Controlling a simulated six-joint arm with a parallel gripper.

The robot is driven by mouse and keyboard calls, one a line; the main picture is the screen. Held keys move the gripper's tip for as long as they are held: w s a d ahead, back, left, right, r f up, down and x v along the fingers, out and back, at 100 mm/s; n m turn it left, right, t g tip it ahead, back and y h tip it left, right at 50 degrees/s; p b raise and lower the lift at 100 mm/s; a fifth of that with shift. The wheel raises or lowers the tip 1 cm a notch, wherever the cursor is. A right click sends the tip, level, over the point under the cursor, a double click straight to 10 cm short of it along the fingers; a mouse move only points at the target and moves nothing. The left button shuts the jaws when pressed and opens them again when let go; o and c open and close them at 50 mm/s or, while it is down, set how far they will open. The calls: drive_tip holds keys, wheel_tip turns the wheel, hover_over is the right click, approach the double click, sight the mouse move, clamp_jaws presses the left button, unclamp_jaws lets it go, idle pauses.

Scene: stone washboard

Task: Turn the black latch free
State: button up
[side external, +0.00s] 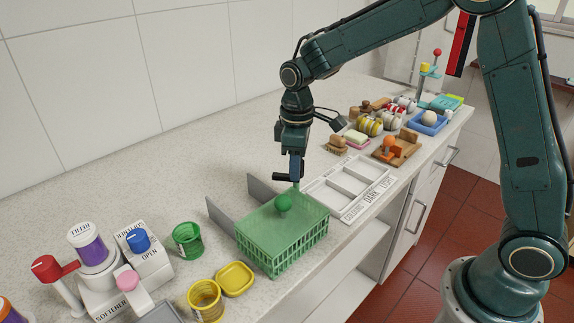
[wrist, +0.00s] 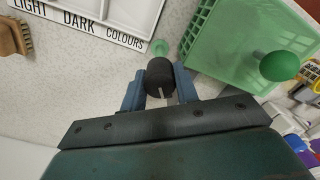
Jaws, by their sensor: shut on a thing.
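The black latch (side external: 283,177) shows in the side view as a short dark bar at the back corner of the green basket (side external: 292,252). In the wrist view the latch (wrist: 160,73) is a dark, rounded piece between my two blue fingers, with a pale green round part (wrist: 158,48) just beyond it. My gripper (side external: 296,177) points down and is shut on the latch; it also shows in the wrist view (wrist: 160,88). The basket has a flat translucent green lid (side external: 300,217) with a round green knob (side external: 283,202). The lid lies flat on the basket.
A white sorting tray (side external: 350,187), labelled for light, dark and colours, lies right of the basket. Grey upright panels (side external: 222,218) stand behind it. A green cup (side external: 188,240), yellow containers (side external: 235,278) and dispensers are at left. Brushes and spools crowd the far right.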

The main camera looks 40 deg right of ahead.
drive_tip(key=m, duration=0.7)
idle(0.5)
drive_tip(key=o, duration=1)
drive_tip(key=shift+r, duration=0.1)
wheel_tip(320, 180, up, 14)
drive_tip(key=shift+f, duration=0.15)
idle(0.4)
